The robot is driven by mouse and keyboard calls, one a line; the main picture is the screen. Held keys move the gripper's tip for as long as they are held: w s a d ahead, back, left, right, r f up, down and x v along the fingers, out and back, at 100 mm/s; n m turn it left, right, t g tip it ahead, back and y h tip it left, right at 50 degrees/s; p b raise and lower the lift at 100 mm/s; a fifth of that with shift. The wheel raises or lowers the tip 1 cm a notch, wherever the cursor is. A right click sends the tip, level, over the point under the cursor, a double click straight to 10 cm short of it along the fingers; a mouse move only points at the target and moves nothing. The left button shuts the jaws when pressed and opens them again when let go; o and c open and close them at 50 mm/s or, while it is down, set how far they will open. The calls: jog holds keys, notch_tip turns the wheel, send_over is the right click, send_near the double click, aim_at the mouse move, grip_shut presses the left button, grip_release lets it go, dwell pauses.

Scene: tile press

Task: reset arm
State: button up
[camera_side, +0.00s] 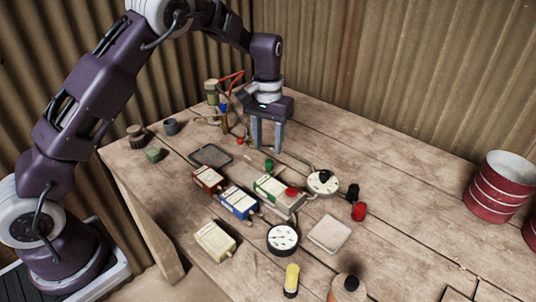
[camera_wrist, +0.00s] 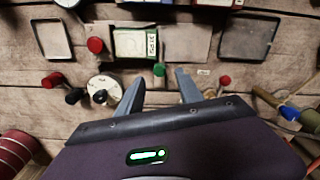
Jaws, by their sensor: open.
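My gripper (camera_side: 267,148) points straight down over the back middle of the wooden table, its two grey fingers apart with nothing between them. In the wrist view my gripper (camera_wrist: 160,82) also shows open, with a small green knob (camera_wrist: 159,70) just beyond the fingertips. That green knob (camera_side: 269,164) stands in front of the fingers in the side view. A green-and-white box (camera_side: 270,187) lies on a grey plate beyond it. It also shows in the wrist view (camera_wrist: 135,43). I cannot tell the fingertips' exact height above the table.
Red (camera_side: 208,179), blue (camera_side: 239,202) and cream (camera_side: 215,241) boxes lie left of centre. A white dial (camera_side: 323,183), a gauge (camera_side: 283,238) and two shallow trays (camera_side: 211,155) (camera_side: 330,234) lie around. Red buckets (camera_side: 499,188) stand right. The back right table is clear.

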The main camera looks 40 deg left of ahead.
jog(key=shift+s+r, duration=0.1)
jog(key=shift+r, duration=0.7)
jog(key=s+d+r+m+t+h, duration=0.1)
jog(key=s+d+r+t, duration=0.15)
jog(key=s+r, duration=1.25)
jog(key=s+m+t+y, duration=0.1)
jog(key=s+m+t, duration=0.1)
jog(key=s, duration=1.6)
jog(key=shift+s+d+r+t, duration=0.15)
jog(key=shift+d+r+t, duration=0.1)
jog(key=shift+t, duration=0.3)
